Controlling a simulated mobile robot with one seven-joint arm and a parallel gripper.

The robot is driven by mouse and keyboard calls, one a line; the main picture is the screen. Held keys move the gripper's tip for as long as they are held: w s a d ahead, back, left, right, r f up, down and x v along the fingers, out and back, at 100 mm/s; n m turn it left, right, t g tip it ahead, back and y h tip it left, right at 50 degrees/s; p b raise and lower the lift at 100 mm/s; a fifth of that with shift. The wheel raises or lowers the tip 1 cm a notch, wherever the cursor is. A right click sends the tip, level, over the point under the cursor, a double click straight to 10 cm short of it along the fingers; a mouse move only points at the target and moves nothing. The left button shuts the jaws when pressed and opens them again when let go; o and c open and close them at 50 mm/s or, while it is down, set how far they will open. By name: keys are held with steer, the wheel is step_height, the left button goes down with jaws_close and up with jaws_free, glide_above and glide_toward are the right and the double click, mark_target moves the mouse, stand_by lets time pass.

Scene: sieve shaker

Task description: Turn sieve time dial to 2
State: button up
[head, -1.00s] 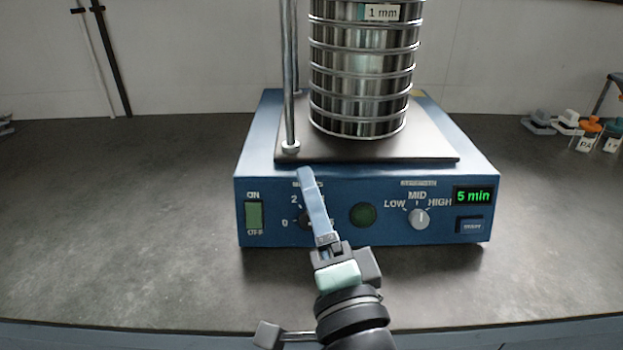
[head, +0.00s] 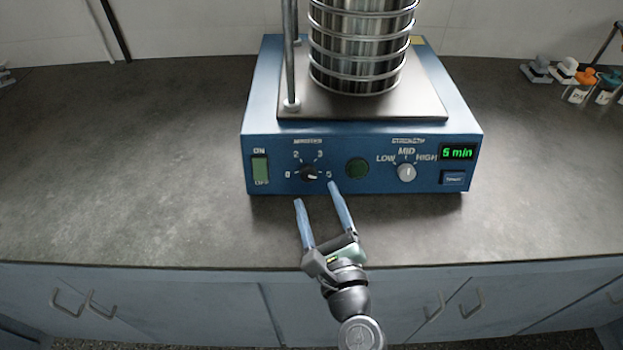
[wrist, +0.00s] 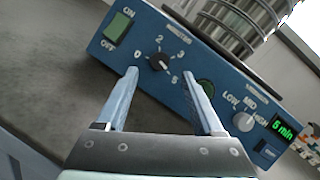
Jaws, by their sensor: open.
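The minutes dial (head: 311,172) is a dark round knob on the front of the blue sieve shaker (head: 400,125). Its scale reads 0, 2, 3 and 5, and its white mark appears to point towards 5. The green display (head: 458,152) reads 5 min. The dial also shows in the wrist view (wrist: 159,62), between the finger lines. My gripper (head: 316,194) is open and empty, with its two blue fingers pointing at the panel just below and in front of the dial. It does not appear to touch the dial.
A green on/off switch (head: 260,170) is left of the dial. A round green button (head: 357,169) and the strength knob (head: 406,172) are to its right. A steel sieve stack (head: 358,60) stands on top.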

mark_target(309, 177)
steer(key=shift+x, duration=2.5)
jaws_close()
